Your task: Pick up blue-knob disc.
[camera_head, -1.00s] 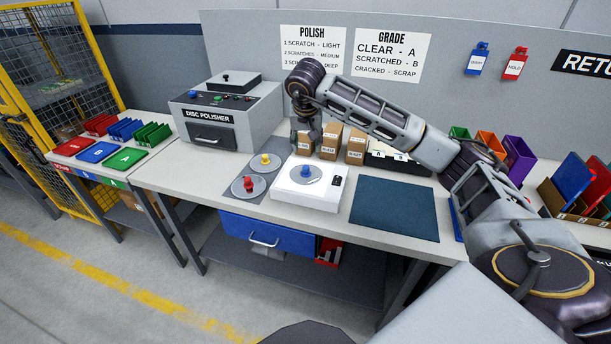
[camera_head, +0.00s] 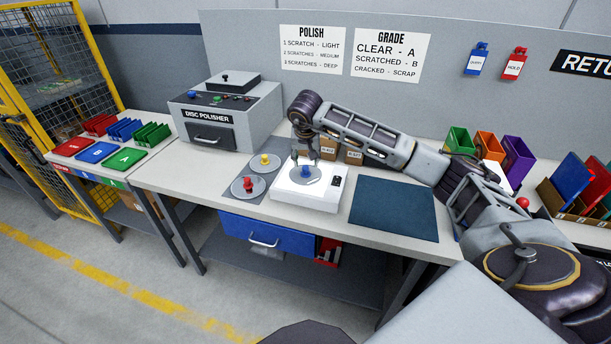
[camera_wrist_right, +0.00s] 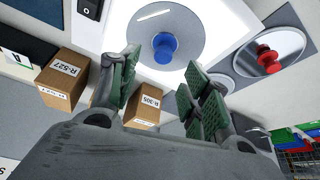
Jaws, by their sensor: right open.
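The blue-knob disc (camera_head: 306,174) is a grey disc with a blue knob, lying on a white lit box (camera_head: 290,195) on the workbench. In the right wrist view the disc (camera_wrist_right: 190,22) lies beyond the fingertips, with its blue knob (camera_wrist_right: 164,47) between the two finger lines. My right gripper (camera_head: 304,157) is open and empty, pointing down just above and behind the disc. Its green-padded fingers (camera_wrist_right: 162,88) show spread apart in the right wrist view. My left gripper is in neither view.
A red-knob disc (camera_head: 247,186) and a yellow-knob disc (camera_head: 265,161) lie on a grey mat left of the box. Cardboard boxes (camera_head: 354,151) stand behind, and the disc polisher (camera_head: 225,120) at the back left. The dark blue mat (camera_head: 394,208) is bare.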

